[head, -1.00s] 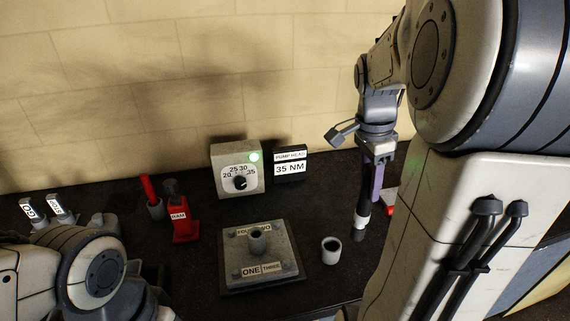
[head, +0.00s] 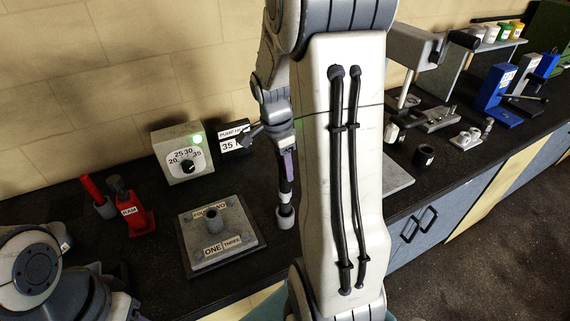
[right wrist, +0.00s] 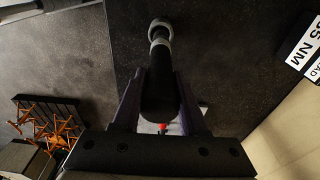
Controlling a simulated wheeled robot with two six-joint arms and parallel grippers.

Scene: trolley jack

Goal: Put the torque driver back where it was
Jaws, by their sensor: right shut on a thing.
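The torque driver (head: 286,172) is a dark upright rod with a pale band low on its shaft. My right gripper (head: 288,163), with purple fingers, is shut on its upper part. In the right wrist view the black driver (right wrist: 158,95) runs away from between the fingers (right wrist: 160,100). A small grey cup (head: 285,217) stands on the bench right of the square plate. The driver's lower end lines up with the cup's mouth; I cannot tell how deep it is inside. My left arm shows at lower left, but its gripper is not visible.
A grey dial box (head: 182,152) with a green light and a 35 NM sign (head: 234,138) stand behind. The bolted plate (head: 218,235) and red ram (head: 136,215) are left. Blue stands (head: 495,90) are far right. My forearm hides the middle bench.

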